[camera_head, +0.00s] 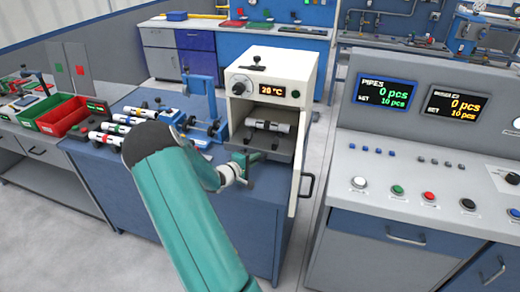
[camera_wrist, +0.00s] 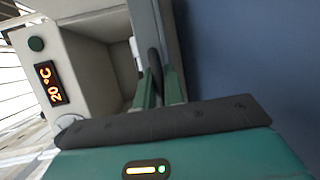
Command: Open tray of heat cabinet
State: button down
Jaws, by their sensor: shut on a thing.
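The white heat cabinet (camera_head: 285,65) stands on a blue workbench, its display reading 20 °C. Its front is open, and the door (camera_head: 306,150) hangs open at the right, with a dark handle. The grey tray (camera_head: 280,153) lies low in the opening, with a silvery pipe (camera_head: 268,125) above it. My gripper (camera_head: 249,160) is at the tray's front edge. In the wrist view, the gripper's green fingers (camera_wrist: 160,88) are shut on the dark tray handle (camera_wrist: 154,62), beside the cabinet opening. How far out the tray stands is hard to tell.
Left of the cabinet are a blue fixture (camera_head: 200,115) and several pipes on holders (camera_head: 125,125). Red (camera_head: 65,115) and green (camera_head: 38,110) bins stand farther left. A control console (camera_head: 415,170) with buttons and screens stands at the right, close to the open door.

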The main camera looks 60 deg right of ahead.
jog(key=a, duration=0.2)
jog(key=s+a, duration=0.1)
jog(key=a, duration=0.5)
jog(key=shift+s+a, duration=0.15)
jog(key=shift+a, duration=0.1)
jog(key=c, duration=1.5)
grip_release()
jog(key=shift+a, duration=0.1)
jog(key=v, duration=1.3)
jog(key=shift+a+r, duration=0.15)
jog(key=shift+a, duration=0.15)
jog(key=shift+r, duration=0.1)
